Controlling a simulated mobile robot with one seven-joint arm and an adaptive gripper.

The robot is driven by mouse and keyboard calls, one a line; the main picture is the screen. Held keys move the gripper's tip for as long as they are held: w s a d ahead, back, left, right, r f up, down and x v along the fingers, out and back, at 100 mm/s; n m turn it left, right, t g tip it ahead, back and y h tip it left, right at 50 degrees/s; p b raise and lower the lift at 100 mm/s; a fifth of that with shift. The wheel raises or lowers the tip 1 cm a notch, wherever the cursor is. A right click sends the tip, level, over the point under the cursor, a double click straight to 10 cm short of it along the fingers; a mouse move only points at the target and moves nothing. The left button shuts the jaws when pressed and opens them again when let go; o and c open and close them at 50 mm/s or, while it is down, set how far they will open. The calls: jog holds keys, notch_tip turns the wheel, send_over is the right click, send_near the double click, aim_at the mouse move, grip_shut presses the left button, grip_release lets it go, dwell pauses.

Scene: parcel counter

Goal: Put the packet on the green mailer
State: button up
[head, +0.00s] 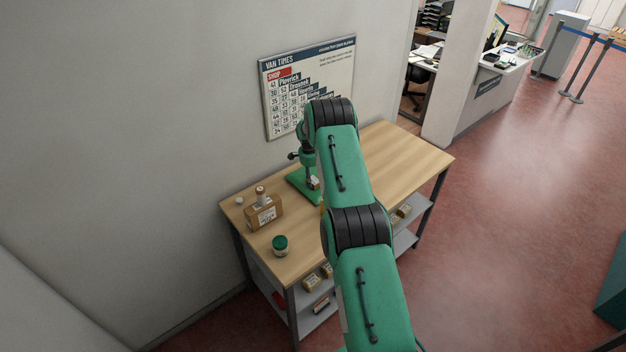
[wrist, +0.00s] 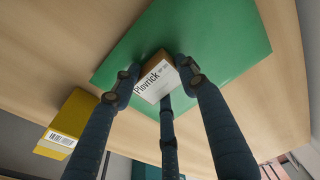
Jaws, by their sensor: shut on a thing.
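The packet, a small brown box with a white label reading Plovrick (wrist: 156,83), is between the dark fingers of my gripper (wrist: 160,78) in the wrist view. My gripper is shut on it. The green mailer (wrist: 230,35) lies flat on the wooden counter beneath the packet. I cannot tell whether the packet touches the mailer or hangs just above it. In the head view, my gripper (head: 312,182) is over the green mailer (head: 299,188), whose right part is hidden by my arm. Only a pale bit of the packet shows there.
A brown carton (head: 264,213) with a small jar on top and a green-lidded jar (head: 280,245) stand on the counter (head: 405,150). The wall board (head: 310,85) is close behind. A yellow barcoded box (wrist: 68,125) shows in the wrist view. The counter's far right is clear.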

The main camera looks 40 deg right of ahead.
jog(key=shift+f, duration=0.15)
jog(key=o, duration=1.2)
jog(key=shift+r, duration=0.2)
jog(key=shift+a+r+b, duration=0.25)
jog(key=shift+r+b, duration=0.05)
jog(key=shift+r, duration=1.7)
jog(key=shift+a+r+b, duration=0.2)
jog(key=shift+r+b, duration=0.15)
jog(key=shift+r, duration=1.6)
jog(key=shift+a+r+b, duration=0.25)
jog(key=shift+r+b, duration=0.05)
jog(key=shift+r, duration=1.7)
